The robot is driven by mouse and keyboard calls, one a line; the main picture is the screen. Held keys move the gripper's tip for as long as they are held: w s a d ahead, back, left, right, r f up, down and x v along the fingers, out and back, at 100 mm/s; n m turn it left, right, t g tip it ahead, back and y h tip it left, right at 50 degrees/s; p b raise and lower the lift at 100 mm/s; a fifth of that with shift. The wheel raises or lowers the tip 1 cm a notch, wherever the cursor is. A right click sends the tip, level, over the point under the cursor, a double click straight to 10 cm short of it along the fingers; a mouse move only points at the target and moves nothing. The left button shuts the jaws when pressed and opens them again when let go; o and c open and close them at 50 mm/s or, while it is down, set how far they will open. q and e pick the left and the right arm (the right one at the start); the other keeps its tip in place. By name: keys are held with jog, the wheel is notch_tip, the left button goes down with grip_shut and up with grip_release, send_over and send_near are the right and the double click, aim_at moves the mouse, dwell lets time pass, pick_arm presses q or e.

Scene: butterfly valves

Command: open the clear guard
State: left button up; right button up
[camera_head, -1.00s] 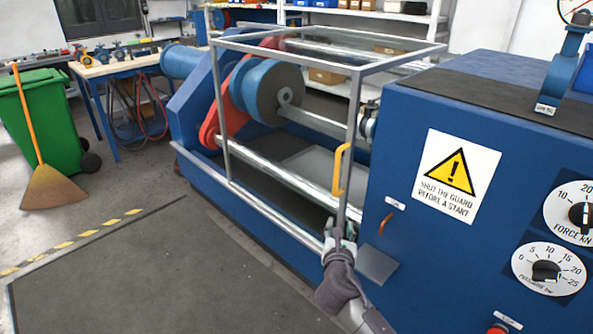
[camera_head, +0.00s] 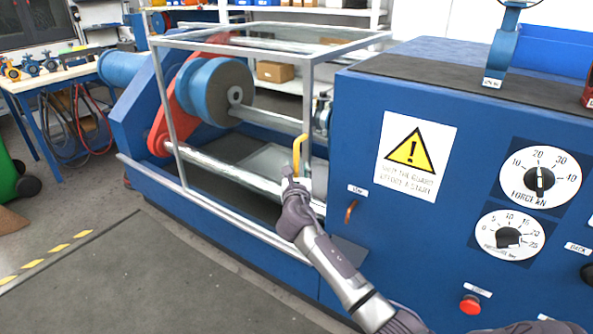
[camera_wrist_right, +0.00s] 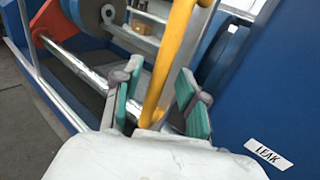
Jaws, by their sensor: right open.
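The clear guard (camera_head: 179,110) is a see-through box with a grey metal frame over the blue machine's shafts and wheel. It appears shut. Its yellow handle (camera_head: 297,153) stands upright on the front right post. My right gripper (camera_head: 293,180) is at the lower end of the handle. In the right wrist view the yellow handle (camera_wrist_right: 170,58) runs between the two green-padded fingers (camera_wrist_right: 158,105), which stand apart on either side of it. Contact between fingers and handle cannot be made out. My left gripper is not in view.
The blue cabinet (camera_head: 360,225) stands right of the guard, with a warning sign, dials (camera_head: 539,178) and a red button (camera_head: 470,304). A small orange lever (camera_head: 351,211) is close to my right wrist. The floor (camera_head: 130,285) in front is clear.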

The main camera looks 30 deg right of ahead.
jog(key=shift+w+d, duration=0.35)
jog(key=shift+w, duration=0.2)
grip_shut()
